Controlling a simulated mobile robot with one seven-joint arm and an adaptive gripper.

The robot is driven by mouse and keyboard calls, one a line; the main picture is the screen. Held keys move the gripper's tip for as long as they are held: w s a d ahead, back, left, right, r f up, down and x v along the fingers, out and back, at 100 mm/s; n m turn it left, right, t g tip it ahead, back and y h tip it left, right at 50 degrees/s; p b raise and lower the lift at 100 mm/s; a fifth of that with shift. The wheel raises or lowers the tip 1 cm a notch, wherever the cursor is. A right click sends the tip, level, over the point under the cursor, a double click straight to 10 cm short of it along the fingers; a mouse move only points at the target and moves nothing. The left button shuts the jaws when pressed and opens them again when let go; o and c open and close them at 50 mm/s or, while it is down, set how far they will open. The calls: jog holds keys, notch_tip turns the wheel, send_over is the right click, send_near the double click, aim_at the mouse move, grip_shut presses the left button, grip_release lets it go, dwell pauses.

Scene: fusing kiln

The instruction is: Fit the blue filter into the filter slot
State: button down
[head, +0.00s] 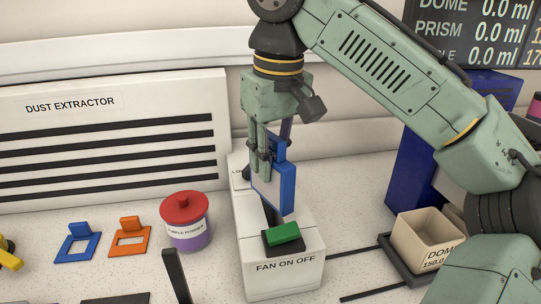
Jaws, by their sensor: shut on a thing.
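My gripper (268,148) points down and is shut on the top tab of a blue filter (274,187), a flat upright panel. The filter hangs over the white fan housing (252,225). A dark opening or part (270,213) shows just below its lower edge; I cannot tell whether this is the filter slot or whether the filter touches it. The panel and fingers hide part of the housing behind, including most of a label.
A green rocker switch (283,233) sits on the housing front, marked FAN ON OFF. Left stand a red-lidded purple powder jar (187,230), an orange frame (130,238) and a blue frame (79,243). A beige box (420,237) stands right. The dust extractor (110,135) is behind.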

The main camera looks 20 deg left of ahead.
aim_at(272, 136)
jog(key=shift+f, duration=0.1)
jog(key=shift+f, duration=0.5)
jog(key=c, duration=1.4)
grip_release()
jog(key=shift+c, duration=0.2)
jog(key=r, duration=0.8)
jog(key=shift+s+d+r+p, duration=0.25)
jog(key=shift+d+r+p, duration=0.05)
jog(key=shift+d+r, duration=0.1)
jog(key=shift+f, duration=0.1)
